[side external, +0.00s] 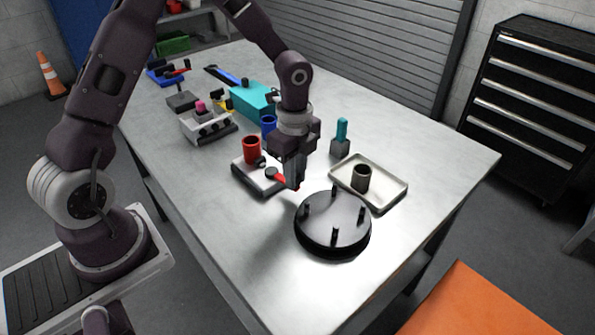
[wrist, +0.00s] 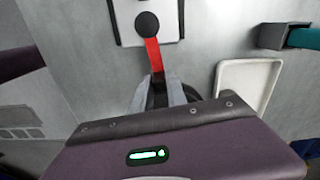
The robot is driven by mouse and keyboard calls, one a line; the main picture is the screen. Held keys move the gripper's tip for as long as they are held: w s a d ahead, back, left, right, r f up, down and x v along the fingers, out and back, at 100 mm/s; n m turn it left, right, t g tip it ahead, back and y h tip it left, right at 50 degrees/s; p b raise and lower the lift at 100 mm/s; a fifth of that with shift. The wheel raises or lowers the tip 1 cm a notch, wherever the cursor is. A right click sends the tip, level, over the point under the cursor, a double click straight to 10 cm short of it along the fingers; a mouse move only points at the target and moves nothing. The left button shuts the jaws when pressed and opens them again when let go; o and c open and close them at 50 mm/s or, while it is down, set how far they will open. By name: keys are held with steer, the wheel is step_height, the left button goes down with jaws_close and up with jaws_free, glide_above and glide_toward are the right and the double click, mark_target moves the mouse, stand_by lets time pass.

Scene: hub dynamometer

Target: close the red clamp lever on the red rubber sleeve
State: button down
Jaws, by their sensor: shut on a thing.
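The red rubber sleeve (side external: 252,148) stands upright on a pale base plate (side external: 248,178) in the side external view. The red clamp lever (side external: 279,178) sits low at the plate's right side, with a round black pivot (side external: 271,172) at its inner end. My gripper (side external: 292,184) points down at the lever's outer end and is shut on it. In the wrist view the red lever (wrist: 153,54) runs from the black pivot (wrist: 147,25) to between my fingertips (wrist: 160,82). The lever sticks out past the plate's edge, away from the sleeve. The sleeve is out of the wrist view.
A black disc (side external: 325,236) with several upright studs lies just right of my gripper. A pale tray (side external: 393,190) holds a dark cup (side external: 362,180). A teal-handled tool (side external: 342,130) stands in a grey block behind. A blue cylinder (side external: 268,125) is behind the plate. The front table is clear.

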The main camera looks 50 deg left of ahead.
steer(key=shift+s, duration=0.1)
stand_by(0.5)
steer(key=c, duration=1.3)
jaws_free()
steer(key=shift+r, duration=0.1)
step_height(320, 180, up, 6)
steer(key=shift+f, duration=0.1)
steer(key=shift+s+r, duration=0.1)
steer(key=shift+r, duration=0.65)
steer(key=s+r+n+t, duration=0.2)
steer(key=s+r+n, duration=0.2)
steer(key=s, duration=0.3)
steer(key=s+d+r+n+t, duration=0.1)
steer(key=s+r+n, duration=0.4)
steer(key=s+n, duration=0.2)
steer(key=s+d+r+n+t, duration=0.1)
steer(key=s+r+n+t, duration=0.1)
steer(key=s+r+n, duration=0.3)
steer(key=shift+s+r+t, duration=0.2)
steer(key=shift+s+t, duration=0.1)
steer(key=shift+s, duration=1.2)
